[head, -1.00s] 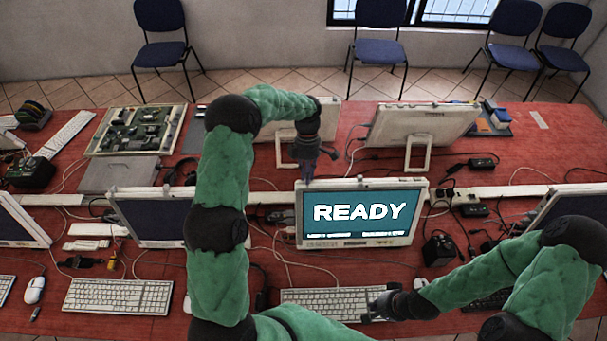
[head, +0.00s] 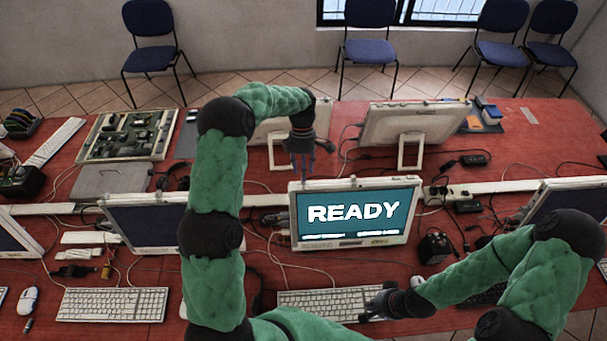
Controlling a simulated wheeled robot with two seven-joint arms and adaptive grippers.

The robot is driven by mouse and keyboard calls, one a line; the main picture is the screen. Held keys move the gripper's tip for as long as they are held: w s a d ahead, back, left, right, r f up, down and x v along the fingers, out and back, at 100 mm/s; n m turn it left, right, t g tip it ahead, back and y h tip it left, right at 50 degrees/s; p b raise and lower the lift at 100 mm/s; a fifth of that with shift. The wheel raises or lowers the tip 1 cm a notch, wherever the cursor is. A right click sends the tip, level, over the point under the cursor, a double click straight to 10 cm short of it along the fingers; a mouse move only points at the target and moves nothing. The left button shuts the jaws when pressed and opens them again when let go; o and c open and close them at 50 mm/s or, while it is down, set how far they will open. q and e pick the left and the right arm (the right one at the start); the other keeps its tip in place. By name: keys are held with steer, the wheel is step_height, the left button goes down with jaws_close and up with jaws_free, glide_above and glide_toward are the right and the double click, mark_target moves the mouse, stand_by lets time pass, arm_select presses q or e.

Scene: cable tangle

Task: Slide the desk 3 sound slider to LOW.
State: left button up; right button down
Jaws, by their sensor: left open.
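The monitor (head: 355,242) in the middle shows READY on a teal screen. My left gripper (head: 305,172) is open, pointing down above and just behind the monitor's top left edge. Its thin fingers hold nothing that I can see. My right gripper (head: 372,310) is low at the right end of the white keyboard (head: 318,303) in front of the monitor. Its fingers are too small to tell open from shut.
Other monitors stand at the left (head: 145,222) and right (head: 570,210). A monitor seen from behind (head: 415,125) is on the far side. Cables and a dark power box (head: 434,247) lie right of the screen. The red table (head: 250,170) is crowded.

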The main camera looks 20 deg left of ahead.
arm_select(q)
steer(key=v, duration=0.9)
steer(key=shift+r, duration=0.25)
